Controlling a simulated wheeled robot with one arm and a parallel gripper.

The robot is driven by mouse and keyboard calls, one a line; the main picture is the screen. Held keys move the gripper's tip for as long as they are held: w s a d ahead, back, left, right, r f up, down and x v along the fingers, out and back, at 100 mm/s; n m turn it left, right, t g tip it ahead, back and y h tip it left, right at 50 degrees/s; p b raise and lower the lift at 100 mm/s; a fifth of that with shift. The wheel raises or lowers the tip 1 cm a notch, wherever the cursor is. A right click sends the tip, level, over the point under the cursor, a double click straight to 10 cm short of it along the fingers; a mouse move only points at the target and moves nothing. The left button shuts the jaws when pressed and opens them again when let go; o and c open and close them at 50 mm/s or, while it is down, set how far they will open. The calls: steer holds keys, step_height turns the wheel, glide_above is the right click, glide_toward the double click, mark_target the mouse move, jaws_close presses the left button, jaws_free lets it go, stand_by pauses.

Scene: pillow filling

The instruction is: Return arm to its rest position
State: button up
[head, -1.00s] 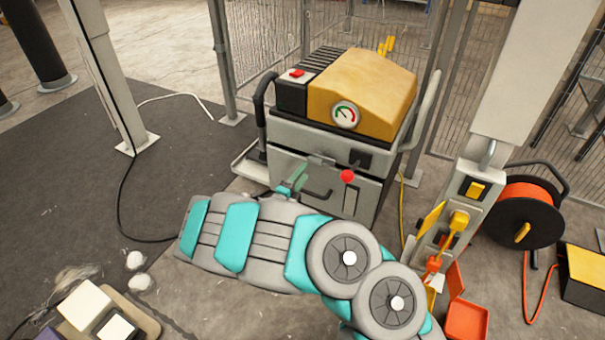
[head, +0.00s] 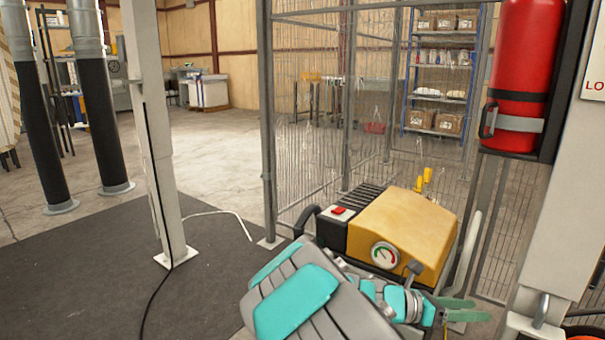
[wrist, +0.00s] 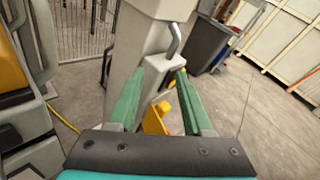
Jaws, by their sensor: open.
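My gripper (head: 463,310) is at the lower right in the head view, at the end of my grey and teal arm, in front of the yellow-topped machine (head: 400,230). In the wrist view my gripper (wrist: 158,95) has two green fingers spread apart with nothing held between them. A pale post (wrist: 145,55) with a metal handle (wrist: 175,40) stands beyond the fingers. My arm hides the machine's lower front in the head view.
A pale post (head: 165,130) stands left of the machine, with a dark mat (head: 90,290) on the floor. A mesh fence (head: 310,110) is behind. A red extinguisher (head: 515,75) hangs at the right. A dark bin (wrist: 207,43) shows in the wrist view.

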steer(key=s+a+m+g+y+p, duration=0.15)
steer(key=s+m+y, duration=0.25)
steer(key=s+m, duration=0.4)
steer(key=s+a+m+g+y, duration=0.15)
steer(key=s+m+y, duration=0.35)
steer(key=s, duration=0.6)
steer(key=s+a+m+y, duration=0.3)
steer(key=s+a+m, duration=0.1)
steer(key=a, duration=0.4)
steer(key=s+a+m+t+y+p, duration=0.1)
steer(key=s+a+m+y, duration=0.3)
steer(key=a, duration=0.4)
steer(key=shift+s+m, duration=0.3)
steer(key=shift+s, duration=0.6)
steer(key=shift+f, duration=0.1)
